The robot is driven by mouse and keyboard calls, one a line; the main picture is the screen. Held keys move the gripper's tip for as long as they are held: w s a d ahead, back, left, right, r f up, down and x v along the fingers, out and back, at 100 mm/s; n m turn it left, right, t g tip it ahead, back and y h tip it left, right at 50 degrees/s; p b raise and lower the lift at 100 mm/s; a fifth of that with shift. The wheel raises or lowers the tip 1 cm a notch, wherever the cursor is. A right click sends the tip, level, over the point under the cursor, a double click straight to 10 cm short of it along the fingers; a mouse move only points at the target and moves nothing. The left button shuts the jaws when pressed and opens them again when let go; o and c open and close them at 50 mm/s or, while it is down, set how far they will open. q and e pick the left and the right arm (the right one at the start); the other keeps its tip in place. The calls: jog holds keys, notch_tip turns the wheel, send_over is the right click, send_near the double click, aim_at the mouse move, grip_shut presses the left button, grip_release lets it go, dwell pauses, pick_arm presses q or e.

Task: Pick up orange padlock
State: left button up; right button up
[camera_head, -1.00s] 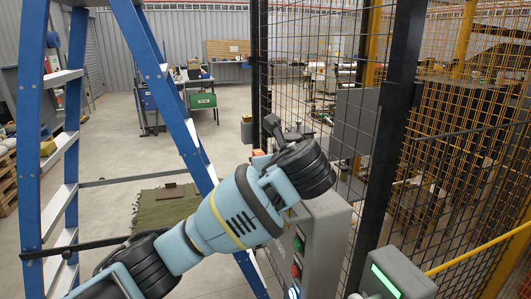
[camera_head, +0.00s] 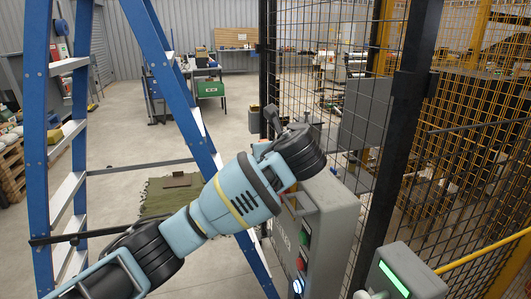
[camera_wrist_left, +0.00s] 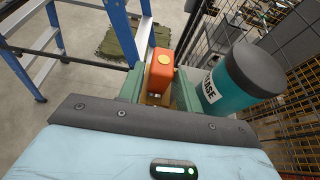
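The orange padlock (camera_wrist_left: 160,68) shows in the left wrist view, a small block with a yellow round spot on top. It sits between the green fingers of my left gripper (camera_wrist_left: 158,92). Whether both fingers touch it I cannot tell. In the head view my light-blue left arm (camera_head: 235,198) reaches from the lower left to the upper end of the grey control box (camera_head: 330,225). My right gripper is not in view.
A blue ladder (camera_head: 170,75) stands close on the left. A black mesh fence (camera_head: 330,60) rises behind the control box. A second grey box (camera_head: 405,275) with a green light is at lower right. A green mat (camera_head: 168,197) lies on the floor.

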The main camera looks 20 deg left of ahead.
pick_arm(q)
jog(key=shift+x, duration=1.4)
jog(key=shift+c, duration=0.4)
grip_shut()
jog(key=shift+r, duration=0.15)
